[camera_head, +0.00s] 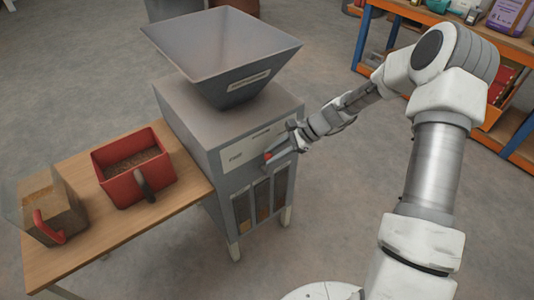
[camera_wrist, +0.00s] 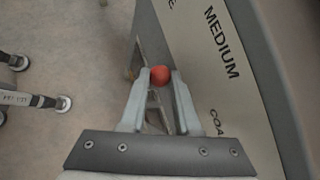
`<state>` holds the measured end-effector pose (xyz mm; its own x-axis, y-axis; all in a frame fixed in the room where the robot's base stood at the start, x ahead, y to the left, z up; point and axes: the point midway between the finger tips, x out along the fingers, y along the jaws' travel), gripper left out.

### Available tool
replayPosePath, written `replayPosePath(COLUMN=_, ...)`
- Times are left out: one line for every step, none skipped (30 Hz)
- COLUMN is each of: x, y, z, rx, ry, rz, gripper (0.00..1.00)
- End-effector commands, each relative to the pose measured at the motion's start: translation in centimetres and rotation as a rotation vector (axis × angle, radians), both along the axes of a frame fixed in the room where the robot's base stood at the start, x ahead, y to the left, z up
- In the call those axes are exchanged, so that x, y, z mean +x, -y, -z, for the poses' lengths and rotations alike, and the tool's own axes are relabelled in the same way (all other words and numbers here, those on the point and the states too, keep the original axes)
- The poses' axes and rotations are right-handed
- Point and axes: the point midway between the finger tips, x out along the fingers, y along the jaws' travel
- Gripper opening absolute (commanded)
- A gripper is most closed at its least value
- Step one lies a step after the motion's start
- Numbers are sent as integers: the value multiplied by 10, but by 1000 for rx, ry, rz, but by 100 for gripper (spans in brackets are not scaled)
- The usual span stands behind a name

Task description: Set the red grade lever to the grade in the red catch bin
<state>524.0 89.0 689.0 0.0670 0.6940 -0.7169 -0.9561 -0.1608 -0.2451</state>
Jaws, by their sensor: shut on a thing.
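The red catch bin (camera_head: 121,186) stands on the wooden table in the head view, with a dark handle and brown granular material (camera_head: 133,166) inside. The grain size is too small to judge. The red lever knob (camera_wrist: 160,76) sits between my fingertips in the wrist view. My gripper (camera_head: 276,153) is shut on it at the front of the grey machine. The grade plate (camera_wrist: 215,75) beside it reads MEDIUM, with part of a word starting COA below and an E above.
The grey machine (camera_head: 190,130) carries a wide hopper (camera_head: 222,50) and has narrow windows low on its front. A box with a red handle (camera_head: 48,228) stands left of the bin. A shelf (camera_head: 450,35) with goods stands back right.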

Motion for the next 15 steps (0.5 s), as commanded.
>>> replayPosePath(x=4, y=5, z=-1, rx=38, ry=-26, rz=6, gripper=0)
replayPosePath(x=5, y=7, z=0, rx=61, ry=-42, rz=6, gripper=0)
replayPosePath(x=7, y=9, z=1, rx=93, ry=-62, rz=5, gripper=0)
replayPosePath(x=8, y=11, z=2, rx=117, ry=-78, rz=4, gripper=0)
replayPosePath(x=10, y=13, z=4, rx=140, ry=-94, rz=5, gripper=0)
replayPosePath(x=11, y=16, z=5, rx=171, ry=-116, rz=4, gripper=0)
replayPosePath(x=13, y=18, z=7, rx=194, ry=-131, rz=4, gripper=0)
replayPosePath(x=14, y=20, z=8, rx=217, ry=-145, rz=4, gripper=0)
replayPosePath(x=16, y=23, z=10, rx=247, ry=-165, rz=5, gripper=0)
replayPosePath(x=17, y=24, z=12, rx=269, ry=-181, rz=5, gripper=0)
replayPosePath(x=18, y=26, z=13, rx=291, ry=-195, rz=4, gripper=0)
replayPosePath(x=19, y=28, z=15, rx=318, ry=-213, rz=4, gripper=0)
replayPosePath(x=21, y=29, z=17, rx=337, ry=-226, rz=4, gripper=0)
replayPosePath(x=21, y=31, z=18, rx=358, ry=-241, rz=3, gripper=0)
replayPosePath(x=22, y=32, z=20, rx=381, ry=-257, rz=2, gripper=0)
